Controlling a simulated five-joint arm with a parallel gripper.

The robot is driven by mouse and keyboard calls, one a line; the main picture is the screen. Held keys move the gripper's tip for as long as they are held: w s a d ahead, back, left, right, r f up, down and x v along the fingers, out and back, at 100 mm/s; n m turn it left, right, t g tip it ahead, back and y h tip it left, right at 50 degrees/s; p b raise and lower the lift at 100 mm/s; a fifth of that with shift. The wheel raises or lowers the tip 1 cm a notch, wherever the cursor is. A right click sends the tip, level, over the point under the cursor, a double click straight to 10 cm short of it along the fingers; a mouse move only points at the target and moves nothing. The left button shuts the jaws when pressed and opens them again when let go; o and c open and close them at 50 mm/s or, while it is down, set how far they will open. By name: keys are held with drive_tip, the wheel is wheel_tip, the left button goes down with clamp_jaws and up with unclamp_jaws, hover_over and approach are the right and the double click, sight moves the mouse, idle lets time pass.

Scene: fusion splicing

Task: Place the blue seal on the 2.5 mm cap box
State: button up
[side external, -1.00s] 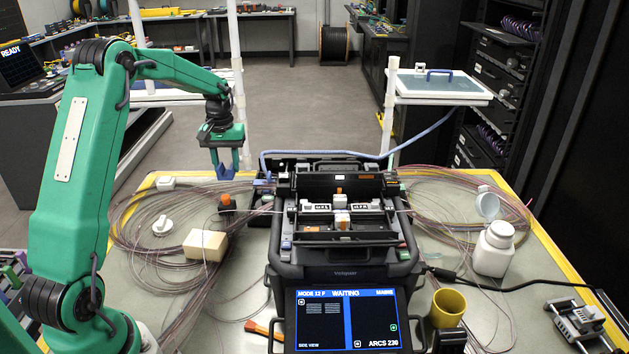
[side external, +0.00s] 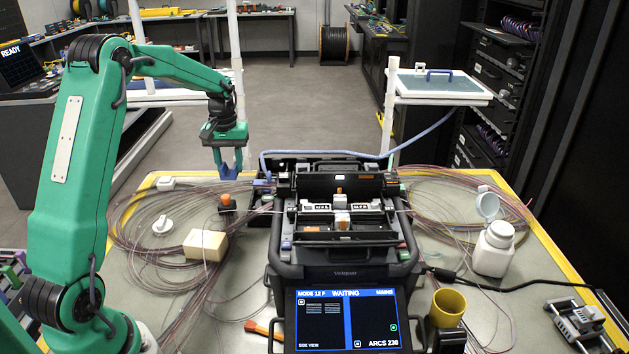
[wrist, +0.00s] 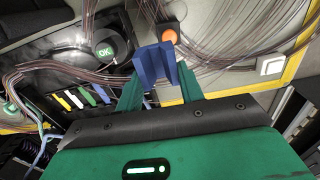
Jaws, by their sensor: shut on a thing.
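My gripper (side external: 228,168) hangs at the back left of the work table, left of the splicer, with its tips pointing down and apart from the table top. In the wrist view (wrist: 157,70) its green fingers run to notched blue parts that sit close together. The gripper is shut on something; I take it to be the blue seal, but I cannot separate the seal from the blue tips. No box can be read as the 2.5 mm cap box; labels are too small.
The splicer (side external: 343,262) stands mid-table, its screen reading WAITING. An orange-topped dark block (side external: 227,203), a cream block (side external: 205,245), a white block (side external: 165,183) and fibre coils lie left. A white bottle (side external: 493,250) and yellow cup (side external: 447,307) stand right.

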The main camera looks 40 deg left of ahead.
drive_tip(key=s+d+r, duration=0.2)
drive_tip(key=s+d, duration=0.5)
drive_tip(key=d, duration=0.3)
drive_tip(key=s+d+r, duration=0.2)
drive_tip(key=s+d, duration=0.6)
drive_tip(key=d, duration=0.2)
drive_tip(key=shift+d+r, duration=0.2)
hover_over(205, 235)
wheel_tip(205, 235, down, 7)
drive_tip(key=shift+d+f, duration=0.1)
drive_tip(key=shift+f, duration=1.9)
drive_tip(key=shift+f, duration=0.15)
drive_tip(key=o, duration=1)
